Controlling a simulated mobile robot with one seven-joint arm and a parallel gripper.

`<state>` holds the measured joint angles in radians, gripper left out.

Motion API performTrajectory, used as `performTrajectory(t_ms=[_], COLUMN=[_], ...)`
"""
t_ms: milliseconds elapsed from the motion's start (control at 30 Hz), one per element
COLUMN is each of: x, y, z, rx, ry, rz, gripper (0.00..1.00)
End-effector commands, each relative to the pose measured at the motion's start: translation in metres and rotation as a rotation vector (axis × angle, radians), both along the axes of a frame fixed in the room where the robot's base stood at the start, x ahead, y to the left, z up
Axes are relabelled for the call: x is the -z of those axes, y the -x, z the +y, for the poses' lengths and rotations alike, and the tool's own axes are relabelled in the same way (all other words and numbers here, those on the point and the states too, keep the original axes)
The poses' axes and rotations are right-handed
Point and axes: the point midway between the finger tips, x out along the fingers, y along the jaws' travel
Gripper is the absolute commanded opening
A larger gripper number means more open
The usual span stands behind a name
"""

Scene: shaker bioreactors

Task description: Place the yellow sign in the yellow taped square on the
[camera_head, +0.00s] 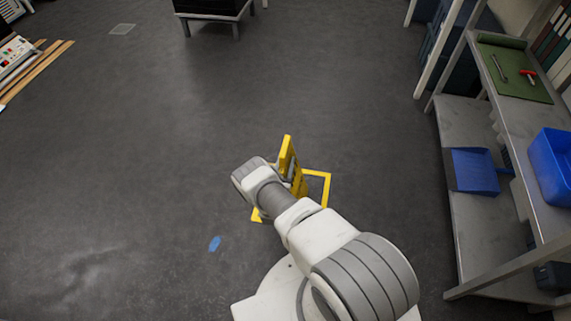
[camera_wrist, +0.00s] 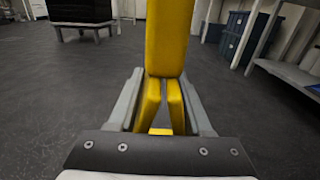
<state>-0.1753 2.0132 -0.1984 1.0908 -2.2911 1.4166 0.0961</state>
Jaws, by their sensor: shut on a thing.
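The yellow sign (camera_wrist: 169,40) stands upright between the fingers of my gripper (camera_wrist: 162,105), which is shut on it in the wrist view. Its two folded panels show below the top edge. In the head view the yellow sign (camera_head: 289,160) is partly hidden behind my arm. The yellow taped square (camera_head: 327,188) is on the grey floor around and under the sign, with its near part hidden by my arm. A bit of yellow tape (camera_wrist: 160,131) shows below the sign in the wrist view. I cannot tell whether the sign touches the floor.
A metal shelf bench (camera_head: 470,220) runs along the right, with a blue bin (camera_head: 552,165) and a blue dustpan (camera_head: 474,170). A dark block on a stand (camera_head: 209,14) is at the back. A blue mark (camera_head: 214,243) lies on the floor. The left floor is open.

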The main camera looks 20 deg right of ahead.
Motion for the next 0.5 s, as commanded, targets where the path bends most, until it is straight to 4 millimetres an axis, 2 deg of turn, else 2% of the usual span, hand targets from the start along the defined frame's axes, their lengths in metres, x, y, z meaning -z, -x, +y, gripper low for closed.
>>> performTrajectory(t_ms=[200, 233, 367, 500], x=[0.0001, 0.0007, 0.0006, 0.0006], y=[-0.0008, -0.0002, -0.0002, -0.0002], z=[-0.0001, -0.0002, -0.0002, -0.0001], rx=[-0.001, 0.000, 0.000, 0.000], ry=[0.002, 0.000, 0.000, 0.000], rz=[-0.002, 0.000, 0.000, 0.000], gripper=[0.00, 0.55, 0.78, 0.79])
